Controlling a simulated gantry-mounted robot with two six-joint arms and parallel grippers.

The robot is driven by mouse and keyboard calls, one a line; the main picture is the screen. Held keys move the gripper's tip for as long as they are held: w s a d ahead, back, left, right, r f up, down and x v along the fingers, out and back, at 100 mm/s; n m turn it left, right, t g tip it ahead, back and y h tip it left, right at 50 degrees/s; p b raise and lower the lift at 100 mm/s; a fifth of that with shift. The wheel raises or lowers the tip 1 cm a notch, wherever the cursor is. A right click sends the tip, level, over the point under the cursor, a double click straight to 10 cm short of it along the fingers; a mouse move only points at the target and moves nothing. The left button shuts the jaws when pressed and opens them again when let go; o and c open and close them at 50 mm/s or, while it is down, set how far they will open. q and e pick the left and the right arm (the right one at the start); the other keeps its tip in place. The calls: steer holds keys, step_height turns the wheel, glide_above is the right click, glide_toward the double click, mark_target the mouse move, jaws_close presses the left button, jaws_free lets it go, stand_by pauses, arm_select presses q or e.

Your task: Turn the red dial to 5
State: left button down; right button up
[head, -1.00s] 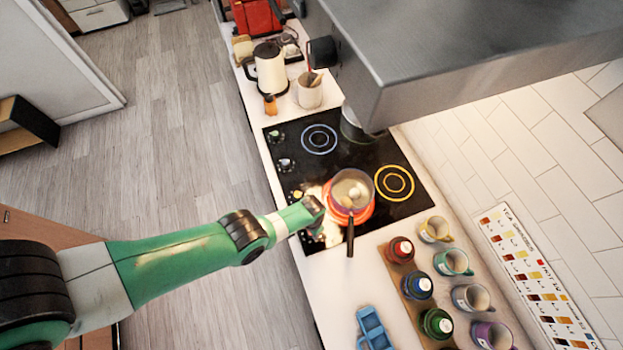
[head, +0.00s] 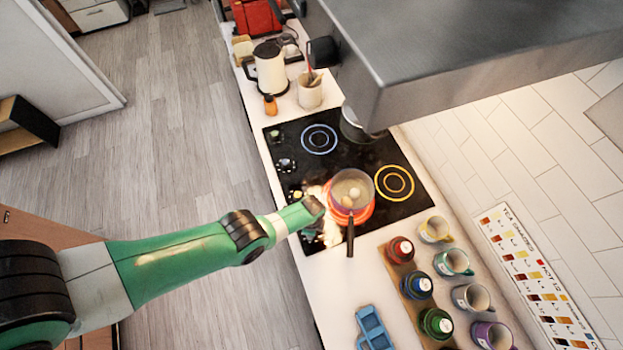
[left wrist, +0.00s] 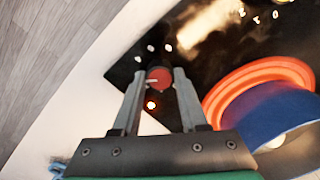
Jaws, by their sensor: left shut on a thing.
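The red dial (left wrist: 160,75) is on the black cooktop (left wrist: 121,73), between my left gripper's two fingertips in the left wrist view. A pale pointer mark on it faces left in that view. White marks lie around it, too small to read, and a small red light glows near it. My left gripper (left wrist: 158,82) is shut on the dial. In the head view my left gripper (head: 314,230) reaches down at the cooktop's near corner and hides the red dial. My right gripper is not in view.
A pot (head: 352,189) with pale round things sits on the glowing red burner, close beside my gripper, its handle (head: 350,240) toward the counter's front. Other dials (head: 286,165) line the cooktop's left edge. Bottles, mugs and a blue holder (head: 373,328) stand nearer; the range hood (head: 470,50) overhangs.

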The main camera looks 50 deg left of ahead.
arm_select(q)
steer(key=m, duration=1.1)
steer(key=shift+m, duration=1.8)
steer(key=shift+c, duration=2.2)
jaws_free()
steer(key=shift+r, duration=0.1)
